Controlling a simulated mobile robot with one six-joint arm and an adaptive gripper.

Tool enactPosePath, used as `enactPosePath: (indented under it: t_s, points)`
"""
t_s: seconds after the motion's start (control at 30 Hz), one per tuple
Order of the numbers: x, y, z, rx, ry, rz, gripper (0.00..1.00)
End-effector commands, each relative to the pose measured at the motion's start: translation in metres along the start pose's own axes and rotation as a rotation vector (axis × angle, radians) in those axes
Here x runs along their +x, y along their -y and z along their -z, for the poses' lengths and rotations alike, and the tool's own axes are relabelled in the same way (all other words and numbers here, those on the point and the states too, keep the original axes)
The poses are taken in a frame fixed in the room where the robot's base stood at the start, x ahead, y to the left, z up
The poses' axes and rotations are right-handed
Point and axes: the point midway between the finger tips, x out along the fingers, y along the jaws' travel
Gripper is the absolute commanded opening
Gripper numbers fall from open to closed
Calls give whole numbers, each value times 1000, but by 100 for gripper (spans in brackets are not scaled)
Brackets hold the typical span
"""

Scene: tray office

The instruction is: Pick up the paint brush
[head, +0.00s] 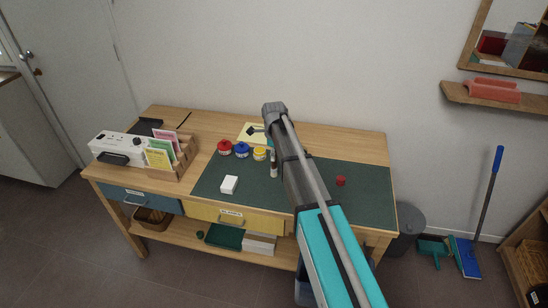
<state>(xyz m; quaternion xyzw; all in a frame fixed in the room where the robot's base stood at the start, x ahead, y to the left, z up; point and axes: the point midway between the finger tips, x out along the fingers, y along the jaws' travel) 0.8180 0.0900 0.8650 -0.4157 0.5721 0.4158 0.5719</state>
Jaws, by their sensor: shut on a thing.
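My arm reaches across the workbench, and its grey wrist joint hides much of what is below and behind it. My gripper (252,131) shows only as a small dark shape left of the arm, above a pale yellow sheet (248,138) at the back of the bench. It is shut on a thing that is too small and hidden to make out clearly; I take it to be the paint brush. No brush shows plainly elsewhere on the bench. I cannot tell whether the held thing touches the bench.
Red (224,147), blue (242,149) and yellow (260,154) paint jars stand near the gripper, with a small bottle (274,170) beside the arm. A card holder (184,160) stands left.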

Motion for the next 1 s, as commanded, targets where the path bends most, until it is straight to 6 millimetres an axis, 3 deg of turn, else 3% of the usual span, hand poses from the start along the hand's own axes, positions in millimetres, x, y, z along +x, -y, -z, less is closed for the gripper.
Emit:
enactPosePath:
  t_s: [0.47,1.0]
  points:
    - [-34,0,0,0,0,0,0]
    - [-96,-49,22,0,0,0,0]
